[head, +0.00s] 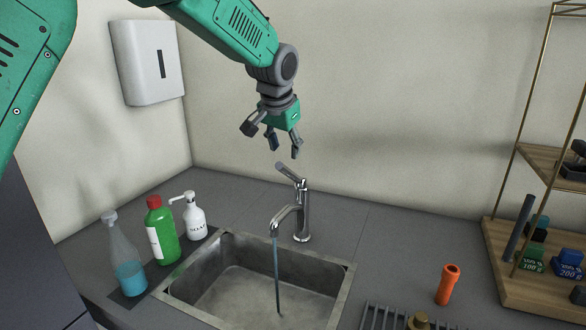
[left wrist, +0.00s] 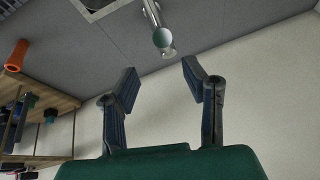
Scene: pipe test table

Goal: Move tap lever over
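The chrome tap (head: 301,215) stands at the back edge of the sink, with water running from its spout. Its lever (head: 290,173) sits on top and tilts up to the left. My left gripper (head: 284,147) is above the lever, apart from it, with its fingers spread and pointing down. In the left wrist view the gripper (left wrist: 158,90) is open with nothing between its fingers. The tap (left wrist: 160,32) shows ahead of the fingertips in that view, seen from above. My right gripper is not in either view.
The sink (head: 262,285) lies in the grey counter. Several bottles, including a green one (head: 161,232), stand left of it. An orange cylinder (head: 448,284) stands to the right, near a wooden shelf (head: 535,283). A white dispenser (head: 147,62) hangs on the wall.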

